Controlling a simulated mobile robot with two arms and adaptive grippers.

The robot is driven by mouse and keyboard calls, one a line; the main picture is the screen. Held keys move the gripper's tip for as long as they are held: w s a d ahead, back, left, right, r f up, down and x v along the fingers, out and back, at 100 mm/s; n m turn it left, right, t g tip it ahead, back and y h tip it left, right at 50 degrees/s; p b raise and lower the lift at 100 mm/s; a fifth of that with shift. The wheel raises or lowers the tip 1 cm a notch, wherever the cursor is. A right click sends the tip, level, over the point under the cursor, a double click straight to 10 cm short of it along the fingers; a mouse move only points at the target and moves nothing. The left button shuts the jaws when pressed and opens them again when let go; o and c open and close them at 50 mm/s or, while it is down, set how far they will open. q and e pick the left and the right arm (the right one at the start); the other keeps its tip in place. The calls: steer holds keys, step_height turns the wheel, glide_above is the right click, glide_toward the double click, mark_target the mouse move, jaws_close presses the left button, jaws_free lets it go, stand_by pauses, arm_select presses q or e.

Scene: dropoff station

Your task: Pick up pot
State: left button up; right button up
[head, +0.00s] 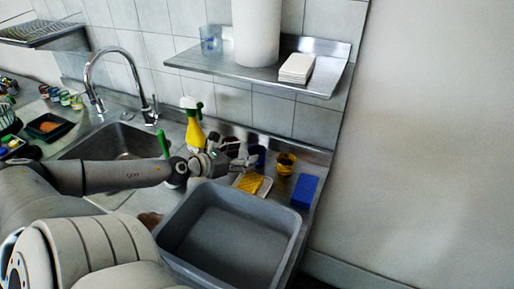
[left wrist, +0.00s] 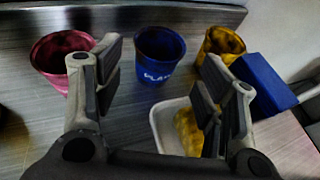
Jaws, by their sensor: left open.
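Three pots stand upright in a row on the metal counter. In the left wrist view they are a pink-red pot (left wrist: 50,50), a blue pot (left wrist: 155,62) with white lettering, and a yellow pot (left wrist: 222,42). The head view shows the blue pot (head: 258,154) and the yellow pot (head: 286,164); the red one (head: 230,142) is partly covered by my left gripper (head: 242,161). That gripper is open and empty. In the left wrist view the blue pot shows between and beyond its two fingers (left wrist: 158,84), apparently not held.
A white tray (left wrist: 158,128) with a yellow sponge (left wrist: 188,132) lies under the right finger. A blue block (head: 304,190) lies at the right. A grey tub (head: 176,226) stands in front. A yellow spray bottle (head: 194,130) stands behind my arm; a shelf (head: 215,66) hangs above.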

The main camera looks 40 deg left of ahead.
mark_target(263, 150)
arm_select(q)
steer(key=shift+w+b, duration=0.4)
steer(key=shift+w, duration=0.6)
steer(key=shift+d, duration=0.1)
steer(key=shift+w+f+b, duration=0.15)
steer(key=shift+w+b, duration=0.25)
steer(key=shift+b, duration=0.05)
steer(key=shift+b+x, duration=0.85)
steer(key=shift+w, duration=0.15)
steer(key=shift+w+f, duration=0.1)
steer(key=shift+w, duration=0.3)
steer(key=shift+w+d+f+p, duration=0.1)
steer(key=shift+w+f+p, duration=0.2)
steer(key=shift+w, duration=0.3)
arm_select(e)
steer(key=shift+w+a+f, duration=0.4)
steer(key=shift+a+f, duration=0.1)
steer(key=shift+f, duration=0.3)
steer(key=shift+w+a+f, duration=0.35)
steer(key=shift+a+f, duration=0.1)
steer(key=shift+f, duration=0.3)
arm_select(q)
steer(key=c, duration=0.5)
arm_select(e)
steer(key=shift+a, duration=0.25)
